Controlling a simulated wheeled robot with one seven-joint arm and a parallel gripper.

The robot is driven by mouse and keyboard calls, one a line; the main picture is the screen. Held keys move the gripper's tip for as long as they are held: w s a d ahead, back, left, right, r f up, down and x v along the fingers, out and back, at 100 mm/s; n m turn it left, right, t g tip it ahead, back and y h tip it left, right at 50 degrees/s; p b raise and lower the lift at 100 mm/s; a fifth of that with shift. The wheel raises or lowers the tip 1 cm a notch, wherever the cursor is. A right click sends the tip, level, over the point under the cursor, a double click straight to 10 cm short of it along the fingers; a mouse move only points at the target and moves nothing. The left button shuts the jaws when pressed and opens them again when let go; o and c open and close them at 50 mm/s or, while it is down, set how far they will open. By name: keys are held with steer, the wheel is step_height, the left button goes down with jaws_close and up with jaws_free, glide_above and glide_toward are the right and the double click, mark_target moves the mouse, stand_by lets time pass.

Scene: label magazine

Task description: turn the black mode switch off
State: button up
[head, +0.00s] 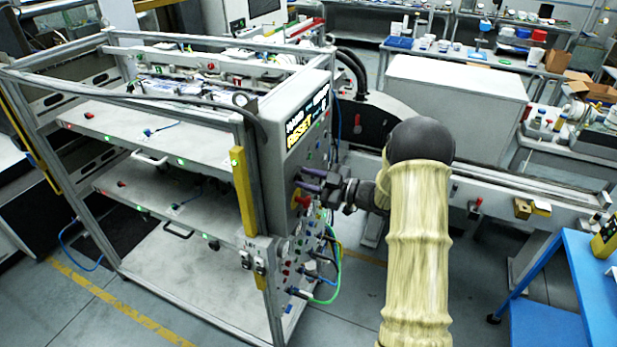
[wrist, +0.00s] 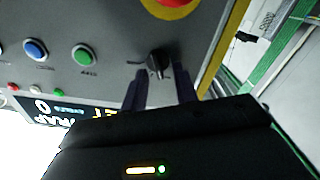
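The black mode switch (wrist: 158,63) is a small round knob on the grey control panel (wrist: 115,20) in the wrist view. Its pointer has a light mark, but I cannot read its setting. My gripper (wrist: 160,80) has its two dark fingers apart, one on each side of the knob's lower part. I cannot tell whether either finger touches it. In the head view my gripper (head: 308,181) reaches the panel (head: 285,172) from the right, and the switch is hidden behind it.
A red button with a yellow ring (wrist: 172,5) is just above the switch; it also shows in the head view (head: 302,202). A blue button (wrist: 36,50) and a green button (wrist: 84,55) lie left. Cables (head: 333,270) hang below the panel. A blue table (head: 592,275) stands right.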

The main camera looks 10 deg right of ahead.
jaws_close()
